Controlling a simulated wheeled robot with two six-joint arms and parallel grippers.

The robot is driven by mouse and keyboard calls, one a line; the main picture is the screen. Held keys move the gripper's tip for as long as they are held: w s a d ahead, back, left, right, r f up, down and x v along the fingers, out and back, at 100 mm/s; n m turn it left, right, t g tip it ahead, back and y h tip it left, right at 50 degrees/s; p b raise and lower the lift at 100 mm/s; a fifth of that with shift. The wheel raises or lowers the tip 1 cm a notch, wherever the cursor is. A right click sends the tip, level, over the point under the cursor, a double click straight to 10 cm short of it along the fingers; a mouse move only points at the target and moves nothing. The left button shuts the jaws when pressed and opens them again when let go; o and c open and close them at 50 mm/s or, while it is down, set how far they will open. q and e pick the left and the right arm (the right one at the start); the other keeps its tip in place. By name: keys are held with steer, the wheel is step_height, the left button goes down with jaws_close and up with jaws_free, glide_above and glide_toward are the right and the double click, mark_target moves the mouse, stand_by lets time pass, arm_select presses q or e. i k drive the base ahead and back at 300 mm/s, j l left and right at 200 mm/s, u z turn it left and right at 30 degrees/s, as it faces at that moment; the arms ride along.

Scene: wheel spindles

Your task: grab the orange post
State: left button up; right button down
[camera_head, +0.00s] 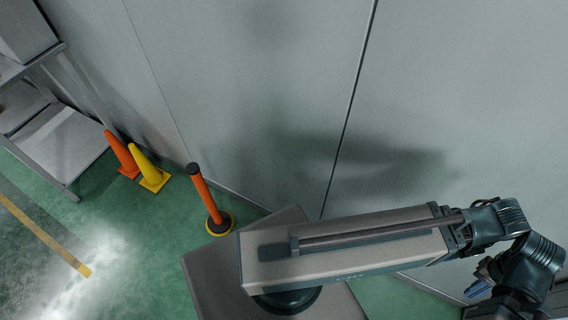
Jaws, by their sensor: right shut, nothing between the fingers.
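The orange post (204,192) stands upright on the green floor, left of centre. It has a dark cap and a round black and yellow base. Nothing touches it. My right arm reaches across the lower right, and its gripper (479,287) is at the far lower right, small and partly hidden by the wrist. That gripper is shut and empty, well to the right of the post. My left gripper is not in view.
An orange cone (122,154) and a yellow cone (149,168) stand left of the post. A grey metal shelf (62,150) is at the far left. A grey wall (250,100) runs behind the post. The floor (140,250) at lower left is clear, with a yellow line.

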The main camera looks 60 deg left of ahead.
mark_target(219, 221)
steer(key=u, duration=3.1)
